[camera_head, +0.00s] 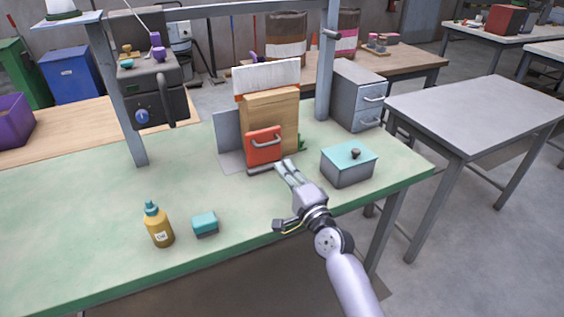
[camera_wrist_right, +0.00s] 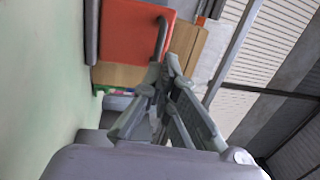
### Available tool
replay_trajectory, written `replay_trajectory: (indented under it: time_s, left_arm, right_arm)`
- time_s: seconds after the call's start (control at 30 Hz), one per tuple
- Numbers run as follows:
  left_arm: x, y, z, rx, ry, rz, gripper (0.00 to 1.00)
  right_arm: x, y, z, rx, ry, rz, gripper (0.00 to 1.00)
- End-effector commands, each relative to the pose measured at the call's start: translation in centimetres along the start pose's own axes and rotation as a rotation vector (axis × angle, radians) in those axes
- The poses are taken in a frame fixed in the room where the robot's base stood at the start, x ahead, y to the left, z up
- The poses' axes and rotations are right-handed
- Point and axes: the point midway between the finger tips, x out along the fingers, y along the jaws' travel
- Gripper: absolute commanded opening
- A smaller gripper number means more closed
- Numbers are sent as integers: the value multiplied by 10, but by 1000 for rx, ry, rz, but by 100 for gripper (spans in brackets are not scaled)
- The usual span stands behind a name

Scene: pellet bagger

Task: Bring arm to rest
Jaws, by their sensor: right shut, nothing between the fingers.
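My right gripper (camera_head: 284,168) is over the green table, its fingers together and empty, just in front of the pellet bagger. The bagger is a wooden box (camera_head: 270,108) with a red front panel (camera_head: 264,148) that has a grey handle. In the right wrist view my fingers (camera_wrist_right: 165,75) point at the red panel (camera_wrist_right: 135,35), close to its handle; I cannot tell whether they touch it. My right arm reaches in from the bottom right. My left gripper is in neither view.
A teal-lidded grey box (camera_head: 348,168) stands right of my gripper. A yellow bottle (camera_head: 159,228) and a teal sponge (camera_head: 205,223) are at the front left of the green table (camera_head: 80,220). Grey posts rise from the table. A grey drawer unit (camera_head: 357,95) stands behind.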

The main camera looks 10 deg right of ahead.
Motion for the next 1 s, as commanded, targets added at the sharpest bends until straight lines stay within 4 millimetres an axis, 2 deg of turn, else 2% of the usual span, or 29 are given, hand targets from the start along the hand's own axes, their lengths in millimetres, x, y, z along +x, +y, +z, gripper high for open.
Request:
replay_trajectory:
  time_s: [0.1,0.3,0.6,0.73,0.77,0.87,1.0]
  left_arm:
    - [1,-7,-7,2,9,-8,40]
    - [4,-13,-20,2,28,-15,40]
    - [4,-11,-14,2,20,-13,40]
    - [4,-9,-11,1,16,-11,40]
    - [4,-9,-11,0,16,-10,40]
    - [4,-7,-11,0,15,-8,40]
    - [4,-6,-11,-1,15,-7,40]
  right_arm:
    - [-22,2,-1,-1,1,2,0]
    - [-54,3,-1,0,2,1,0]
    - [-68,3,0,-8,-3,6,0]
    - [-86,21,15,-124,-63,88,0]
    - [-94,29,20,-176,-89,125,0]
    - [-137,64,40,-405,-211,293,0]
    - [-221,113,50,-743,-420,576,0]
